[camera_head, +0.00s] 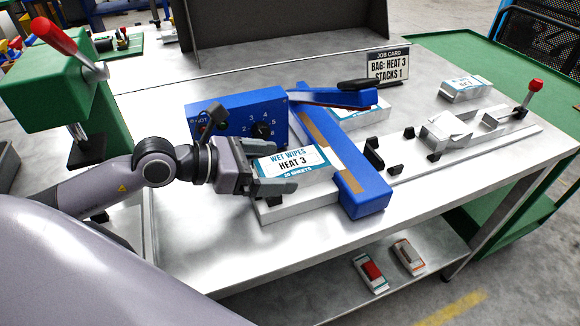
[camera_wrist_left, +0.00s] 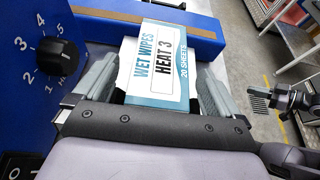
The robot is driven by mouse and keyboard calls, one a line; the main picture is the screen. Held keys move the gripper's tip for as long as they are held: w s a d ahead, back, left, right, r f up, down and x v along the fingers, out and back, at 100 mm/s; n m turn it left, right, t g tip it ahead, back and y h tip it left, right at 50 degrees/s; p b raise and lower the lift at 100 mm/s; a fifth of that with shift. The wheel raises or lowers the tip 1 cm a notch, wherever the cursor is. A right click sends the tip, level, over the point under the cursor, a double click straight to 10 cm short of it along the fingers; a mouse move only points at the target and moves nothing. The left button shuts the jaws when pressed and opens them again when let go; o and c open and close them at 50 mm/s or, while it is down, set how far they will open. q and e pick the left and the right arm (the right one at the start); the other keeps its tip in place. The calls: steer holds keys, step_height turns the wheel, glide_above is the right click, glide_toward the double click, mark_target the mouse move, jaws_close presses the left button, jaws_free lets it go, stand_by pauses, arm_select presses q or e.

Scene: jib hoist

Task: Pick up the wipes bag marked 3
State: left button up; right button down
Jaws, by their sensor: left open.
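The white and blue wipes bag marked "WET WIPES HEAT 3" (camera_head: 293,163) lies on a pale support block (camera_head: 302,203) in front of the blue heat sealer's bar (camera_head: 345,170). Its label also shows in the left wrist view (camera_wrist_left: 160,62). My left gripper (camera_head: 279,171) is open, with its fingers on either side of the bag.
The sealer's dial box (camera_head: 236,128) stands close behind my left gripper, and its raised blue lever (camera_head: 335,97) is above the bar. A green press with a red handle (camera_head: 52,36) is at left. A job card (camera_head: 387,67) stands behind. A metal fixture (camera_head: 450,130) is at right.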

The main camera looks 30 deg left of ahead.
arm_select(q)
steer(key=shift+w+d+f, duration=0.2)
steer(key=shift+w+d, duration=0.1)
steer(key=shift+d, duration=0.05)
steer(key=c, duration=1)
steer(key=shift+c, duration=0.5)
steer(key=shift+r, duration=0.15)
